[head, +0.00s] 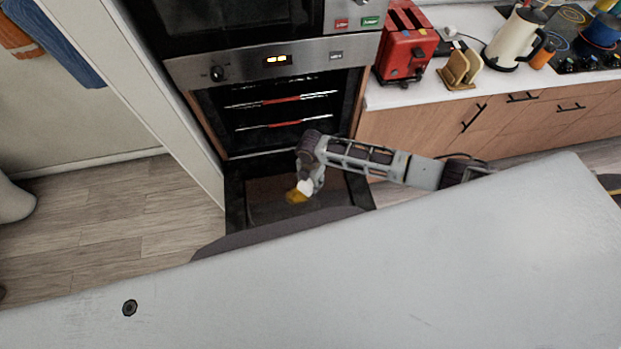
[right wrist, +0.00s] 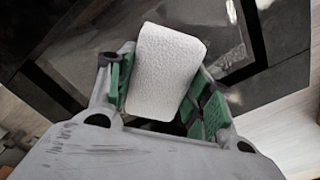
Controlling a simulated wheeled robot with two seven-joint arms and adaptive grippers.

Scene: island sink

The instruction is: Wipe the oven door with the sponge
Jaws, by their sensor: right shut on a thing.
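The oven door (head: 262,207) is folded down open below the oven (head: 280,105), its dark frame around a glass pane. It also shows in the right wrist view (right wrist: 283,28), behind the sponge. My right gripper (head: 304,187) is over the open door, shut on the sponge (head: 297,196). In the head view the sponge shows yellow and white. In the right wrist view the white face of the sponge (right wrist: 165,70) sticks out between the green finger pads. I cannot tell whether the sponge touches the door. My left gripper is not in view.
A red toaster (head: 405,42), a tan holder (head: 461,69) and a cream kettle (head: 515,38) stand on the counter at the right, above wooden cabinets (head: 425,122). A white panel edge (head: 130,85) stands left of the oven. The wooden floor (head: 110,200) at the left is clear.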

